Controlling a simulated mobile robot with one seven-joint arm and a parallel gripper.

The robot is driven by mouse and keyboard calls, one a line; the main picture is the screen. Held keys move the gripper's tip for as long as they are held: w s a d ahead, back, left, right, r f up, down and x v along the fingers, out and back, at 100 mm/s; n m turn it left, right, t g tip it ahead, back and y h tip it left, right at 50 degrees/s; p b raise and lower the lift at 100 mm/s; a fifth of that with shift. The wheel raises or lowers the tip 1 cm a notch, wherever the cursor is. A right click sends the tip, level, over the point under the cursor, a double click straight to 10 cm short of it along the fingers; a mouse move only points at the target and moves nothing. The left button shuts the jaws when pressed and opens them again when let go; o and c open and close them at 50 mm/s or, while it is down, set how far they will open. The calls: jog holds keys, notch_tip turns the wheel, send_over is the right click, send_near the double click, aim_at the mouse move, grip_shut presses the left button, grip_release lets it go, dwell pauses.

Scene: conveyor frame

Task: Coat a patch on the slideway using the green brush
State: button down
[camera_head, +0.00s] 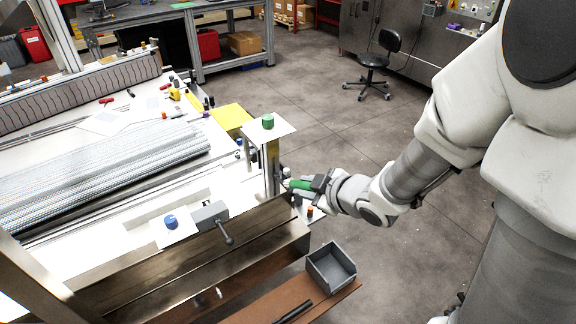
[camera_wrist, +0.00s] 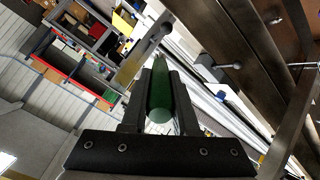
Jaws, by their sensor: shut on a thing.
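My gripper (camera_head: 311,185) is at the right end of the conveyor frame, beside an upright post. It is shut on the green brush (camera_head: 299,185). In the wrist view the brush's green handle (camera_wrist: 159,92) lies between the two dark fingers. I cannot clearly make out the bristles in either view. The slideway (camera_head: 190,262) appears to be the long brownish metal beam along the near side of the frame, left of and below my gripper. No coated patch can be told on it.
The post carries a white plate with a green object (camera_head: 267,121). A clamp with a crank handle (camera_head: 212,216) and a blue round piece (camera_head: 171,222) sit above the beam. A grey open bin (camera_head: 331,268) stands on a brown shelf (camera_head: 270,305). Floor on the right is mostly clear.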

jog(key=shift+w+a+b, duration=0.2)
jog(key=shift+w+a, duration=0.5)
jog(key=shift+w, duration=0.35)
jog(key=shift+w+a+b, duration=0.15)
jog(key=shift+w+a, duration=0.55)
jog(key=shift+w, duration=0.3)
jog(key=shift+w+a+b, duration=0.2)
jog(key=shift+w+a, duration=0.5)
jog(key=shift+w, duration=0.35)
jog(key=shift+w+a, duration=0.4)
jog(key=shift+w, duration=0.25)
dwell(0.3)
jog(key=shift+s+d, duration=0.55)
jog(key=shift+s, duration=0.3)
jog(key=shift+s+d, duration=0.6)
jog(key=shift+s, duration=0.2)
jog(key=shift+s+d, duration=0.55)
jog(key=shift+s, duration=0.3)
